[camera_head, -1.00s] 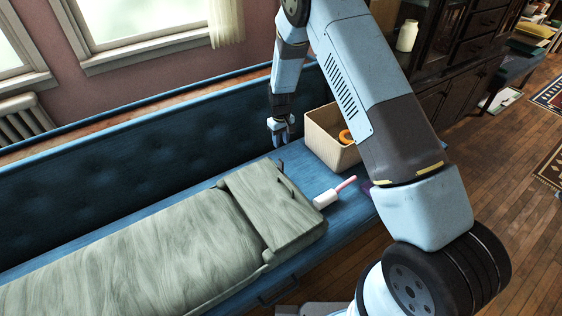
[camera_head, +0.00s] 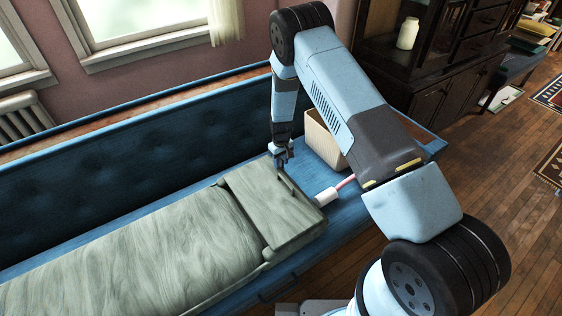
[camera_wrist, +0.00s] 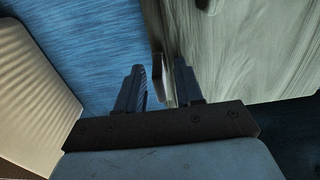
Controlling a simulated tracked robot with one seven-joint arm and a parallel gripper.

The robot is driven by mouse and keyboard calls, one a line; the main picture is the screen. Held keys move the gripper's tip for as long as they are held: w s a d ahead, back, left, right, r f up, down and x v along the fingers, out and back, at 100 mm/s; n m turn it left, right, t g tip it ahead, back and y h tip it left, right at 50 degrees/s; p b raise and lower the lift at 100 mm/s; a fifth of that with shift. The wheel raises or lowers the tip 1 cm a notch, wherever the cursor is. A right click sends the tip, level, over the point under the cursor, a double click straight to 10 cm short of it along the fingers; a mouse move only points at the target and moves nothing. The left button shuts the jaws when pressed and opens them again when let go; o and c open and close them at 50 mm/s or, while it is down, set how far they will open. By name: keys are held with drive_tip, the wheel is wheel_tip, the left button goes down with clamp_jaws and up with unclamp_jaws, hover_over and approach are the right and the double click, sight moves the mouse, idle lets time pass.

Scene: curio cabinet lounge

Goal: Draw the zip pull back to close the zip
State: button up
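A grey-green bag (camera_head: 130,255) lies lengthwise on the blue bench, with a raised flap-like section (camera_head: 265,210) at its right end; its surface also fills the right of the wrist view (camera_wrist: 240,50). A dark narrow strip (camera_head: 288,184) lies on that end; I cannot tell if it belongs to the zip. My gripper (camera_head: 282,163) points down at the bag's far right corner. In the wrist view its two fingers (camera_wrist: 159,66) are apart. A small grey-brown tab (camera_wrist: 157,66), possibly the zip pull, shows between them at the bag's edge, with no clear contact.
A cream bin (camera_head: 325,145) stands on the bench just right of my gripper; its ribbed wall shows at left in the wrist view (camera_wrist: 35,85). A white and pink roller-like item (camera_head: 327,196) lies by the bag's right end. The blue backrest (camera_head: 150,150) runs behind.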

clamp_jaws()
idle(0.4)
